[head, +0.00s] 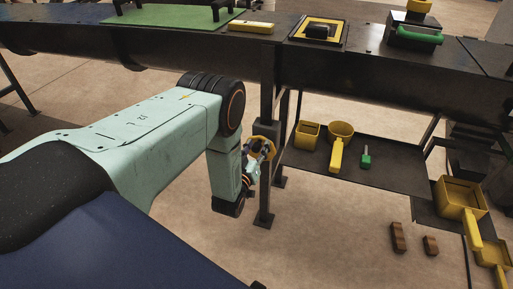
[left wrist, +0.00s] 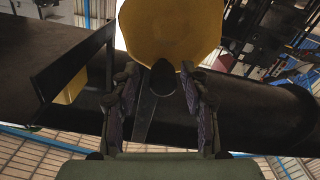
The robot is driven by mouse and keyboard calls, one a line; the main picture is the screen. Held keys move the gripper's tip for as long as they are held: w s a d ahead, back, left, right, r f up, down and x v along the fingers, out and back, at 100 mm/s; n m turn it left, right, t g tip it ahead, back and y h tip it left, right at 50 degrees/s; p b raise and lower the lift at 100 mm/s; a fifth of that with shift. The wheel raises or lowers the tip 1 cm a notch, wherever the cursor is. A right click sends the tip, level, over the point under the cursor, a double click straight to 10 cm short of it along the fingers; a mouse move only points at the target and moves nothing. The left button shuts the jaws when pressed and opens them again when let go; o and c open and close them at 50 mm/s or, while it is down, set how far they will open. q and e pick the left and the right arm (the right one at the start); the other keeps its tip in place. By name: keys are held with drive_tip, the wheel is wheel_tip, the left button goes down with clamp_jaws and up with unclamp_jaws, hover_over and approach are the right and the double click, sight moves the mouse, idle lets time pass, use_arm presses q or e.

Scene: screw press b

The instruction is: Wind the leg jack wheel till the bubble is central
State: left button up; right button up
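The leg jack wheel (head: 263,149) is yellow and stands at the bench leg (head: 267,190) in the head view. In the left wrist view the yellow wheel (left wrist: 170,28) fills the top middle, with a dark knob (left wrist: 163,79) at its lower edge. My left gripper (head: 253,168) is at the wheel. In the left wrist view its fingers (left wrist: 162,90) stand apart on either side of the knob, with gaps visible. A yellow bar (head: 251,27), perhaps the level, lies on the bench top; its bubble is too small to read. My right gripper is not in view.
The dark bench (head: 200,45) runs across the back, with a green mat (head: 175,16) and a yellow-edged plate (head: 319,30) on it. A low shelf (head: 395,160) holds a yellow box (head: 307,134) and scoop (head: 339,145). Brown blocks (head: 398,238) lie on the floor.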

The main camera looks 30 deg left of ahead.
sight(271, 150)
use_arm(q)
drive_tip(key=shift+a+f, duration=0.2)
drive_tip(key=shift+c, duration=1.3)
drive_tip(key=shift+d+r, duration=0.1)
drive_tip(key=shift+d, duration=0.05)
drive_tip(key=c, duration=0.5)
clamp_jaws()
drive_tip(key=shift+d+m, duration=0.1)
drive_tip(key=shift+m, duration=0.2)
drive_tip(key=m, duration=0.1)
drive_tip(key=d+m, duration=0.1)
drive_tip(key=shift+w+m, duration=0.15)
drive_tip(key=shift+m, duration=0.25)
drive_tip(key=shift+w+d+f+m, duration=0.1)
drive_tip(key=shift+d+f+m, duration=0.4)
drive_tip(key=shift+m, duration=1.4)
drive_tip(key=shift+w+d+f+m, duration=0.1)
drive_tip(key=shift+d+f+m, duration=0.35)
drive_tip(key=shift+m, duration=1.45)
drive_tip(key=shift+w+d+f+m, duration=0.1)
drive_tip(key=shift+d+f+m, duration=0.35)
drive_tip(key=shift+m, duration=1.45)
drive_tip(key=shift+f, duration=0.1)
